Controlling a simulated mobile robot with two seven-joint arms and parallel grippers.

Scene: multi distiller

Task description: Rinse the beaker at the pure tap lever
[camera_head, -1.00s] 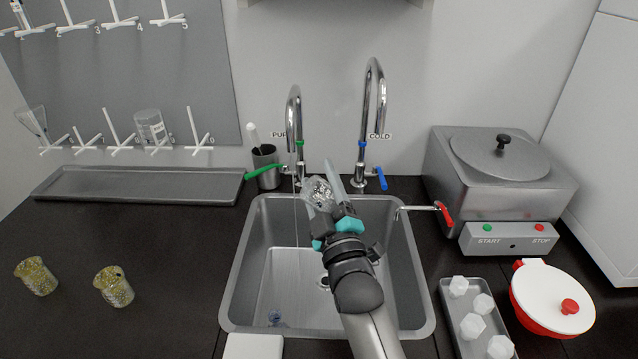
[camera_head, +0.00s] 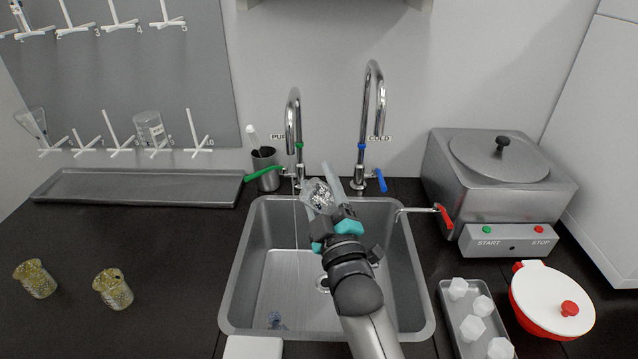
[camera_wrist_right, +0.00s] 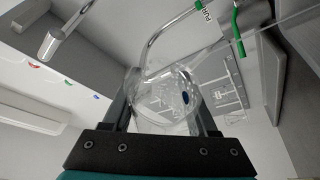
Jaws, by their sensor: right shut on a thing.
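My right gripper (camera_head: 332,217) is over the sink (camera_head: 238,285), shut on a clear glass beaker (camera_head: 319,194). The beaker also shows between the fingers in the right wrist view (camera_wrist_right: 165,97), with droplets or specks on its glass. The pure tap (camera_head: 293,110) arches at the back left of the sink, and its green lever (camera_head: 264,174) points left. A thin stream of water (camera_head: 296,230) falls from it into the sink. The beaker is just right of the stream; I cannot tell whether they touch. My left gripper is not in view.
The cold tap (camera_head: 373,110) with a blue lever (camera_head: 381,180) stands right of the pure tap. A red-handled tap (camera_head: 445,217) of the metal distiller (camera_head: 500,175) reaches over the sink's right edge. A pegboard (camera_head: 130,70) hangs behind.

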